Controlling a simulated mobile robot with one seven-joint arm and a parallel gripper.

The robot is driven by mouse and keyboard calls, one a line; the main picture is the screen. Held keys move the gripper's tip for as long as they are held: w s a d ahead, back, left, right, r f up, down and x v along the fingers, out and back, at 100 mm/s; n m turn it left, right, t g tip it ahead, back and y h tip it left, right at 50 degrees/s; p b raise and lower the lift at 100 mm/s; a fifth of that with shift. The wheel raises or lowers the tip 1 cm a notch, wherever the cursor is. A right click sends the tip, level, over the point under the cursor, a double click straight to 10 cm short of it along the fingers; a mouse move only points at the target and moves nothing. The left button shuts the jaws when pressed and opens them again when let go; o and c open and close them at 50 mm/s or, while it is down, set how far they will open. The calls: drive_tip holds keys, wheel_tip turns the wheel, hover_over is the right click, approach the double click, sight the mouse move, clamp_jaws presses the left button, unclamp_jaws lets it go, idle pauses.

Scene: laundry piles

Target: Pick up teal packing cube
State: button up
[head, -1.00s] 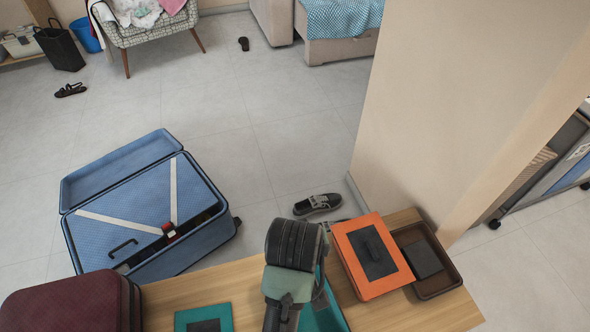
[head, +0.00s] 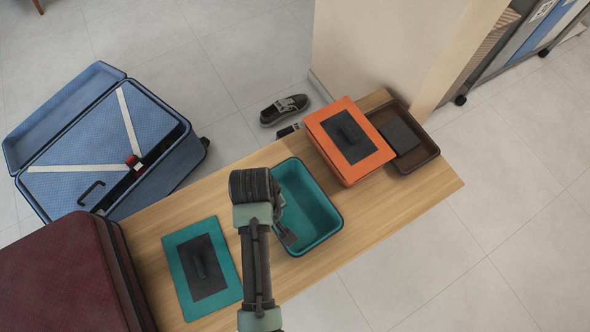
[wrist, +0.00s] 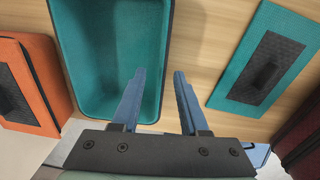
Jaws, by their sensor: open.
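An open, empty teal box (head: 322,222), which looks like the teal packing cube, sits on the wooden table. A flat teal panel with a dark handled centre (head: 227,258), perhaps its lid, lies apart to its left. The wrist view shows the box (wrist: 97,62) at upper left and the panel (wrist: 232,88) at upper right. My gripper (wrist: 159,80) is open and empty, its fingers pointing at the box's right wall. I cannot tell the height gap or whether they touch. In the head view, my arm hides the box's left edge and most of the gripper.
An orange lidded box (head: 376,165) and a brown tray (head: 427,156) holding a dark piece stand at the table's right end. A maroon case (head: 60,275) is at the left. An open blue suitcase (head: 70,140) and dark shoes (head: 284,109) are on the floor. A wall stands behind.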

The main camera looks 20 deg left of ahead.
wheel_tip(320, 180, down, 5)
drive_tip(key=shift+s+d+b, duration=0.1)
drive_tip(key=shift+d+b, duration=0.05)
drive_tip(key=shift+b, duration=0.9)
clamp_jaws()
drive_tip(key=shift+r, duration=0.1)
